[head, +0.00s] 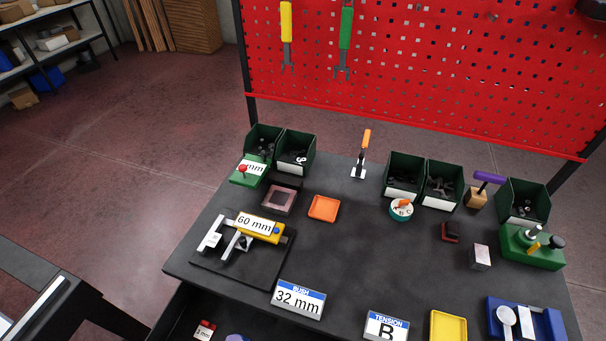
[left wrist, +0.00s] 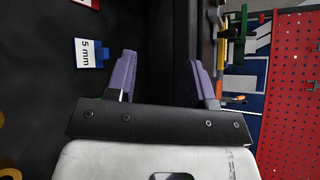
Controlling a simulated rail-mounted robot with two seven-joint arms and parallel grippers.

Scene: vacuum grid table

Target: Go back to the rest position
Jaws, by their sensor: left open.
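My left gripper (left wrist: 161,62) shows in the left wrist view with its two purple fingers apart. Nothing is between the fingers; a dark gap lies behind them. I cannot make out the left gripper for sure in the head view. My right gripper is in neither view. The dark worktable (head: 340,243) fills the lower right of the head view.
On the table are green bins (head: 296,152), a yellow caliper (head: 262,229), an orange tray (head: 323,208), a yellow tray (head: 448,326) and a green fixture (head: 532,247). A red pegboard (head: 430,70) stands behind. A blue "5 mm" label (left wrist: 91,54) shows left of my fingers.

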